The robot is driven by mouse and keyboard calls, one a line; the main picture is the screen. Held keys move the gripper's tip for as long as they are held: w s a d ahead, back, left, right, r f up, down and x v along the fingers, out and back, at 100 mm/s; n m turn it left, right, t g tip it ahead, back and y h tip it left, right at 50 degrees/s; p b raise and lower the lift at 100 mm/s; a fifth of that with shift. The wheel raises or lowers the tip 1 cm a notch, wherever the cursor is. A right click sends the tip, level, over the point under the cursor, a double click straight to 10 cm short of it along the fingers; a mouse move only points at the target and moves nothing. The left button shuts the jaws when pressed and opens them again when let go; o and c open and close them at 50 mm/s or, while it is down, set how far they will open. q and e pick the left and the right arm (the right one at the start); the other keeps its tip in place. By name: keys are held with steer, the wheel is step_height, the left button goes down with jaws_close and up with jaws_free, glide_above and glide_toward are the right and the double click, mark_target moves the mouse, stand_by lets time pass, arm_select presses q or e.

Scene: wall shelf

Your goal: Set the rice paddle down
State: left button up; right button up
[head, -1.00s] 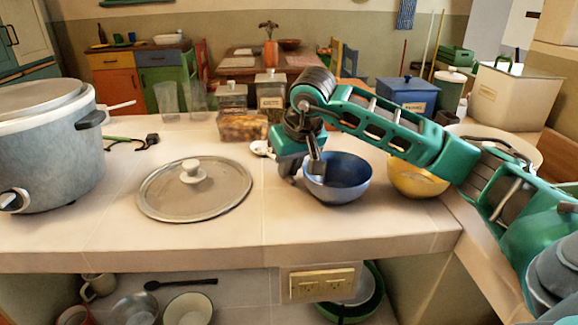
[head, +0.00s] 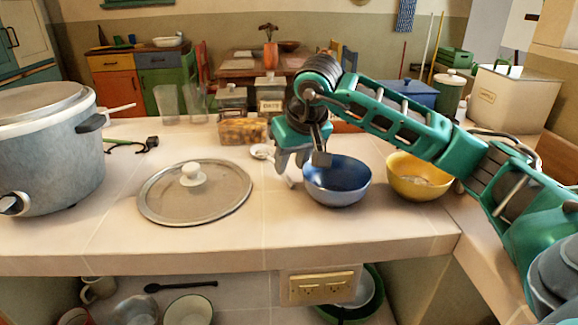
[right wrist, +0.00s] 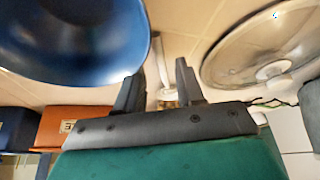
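The white rice paddle (head: 262,151) lies on the counter between the round lid and the blue bowl. Its handle runs toward the front right, partly behind my right gripper (head: 300,165). My right gripper points down beside the blue bowl (head: 338,192), with its fingers spread apart. In the right wrist view the paddle (right wrist: 167,95) shows in the gap between the open fingers (right wrist: 161,68), and neither finger seems to press on it. I cannot tell the exact height of the fingertips above the counter. My left gripper is not in view.
A glass lid (head: 160,200) lies left of the paddle, with a large rice cooker (head: 50,150) beyond it. A yellow bowl (head: 432,186) with pale contents stands right of the blue bowl. The front counter strip is clear.

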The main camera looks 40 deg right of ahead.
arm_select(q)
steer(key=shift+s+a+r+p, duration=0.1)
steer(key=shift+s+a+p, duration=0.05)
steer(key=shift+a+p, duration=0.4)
arm_select(e)
steer(key=v, duration=0.9)
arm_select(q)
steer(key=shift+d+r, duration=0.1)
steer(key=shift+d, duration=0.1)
arm_select(e)
steer(key=shift+a, duration=0.1)
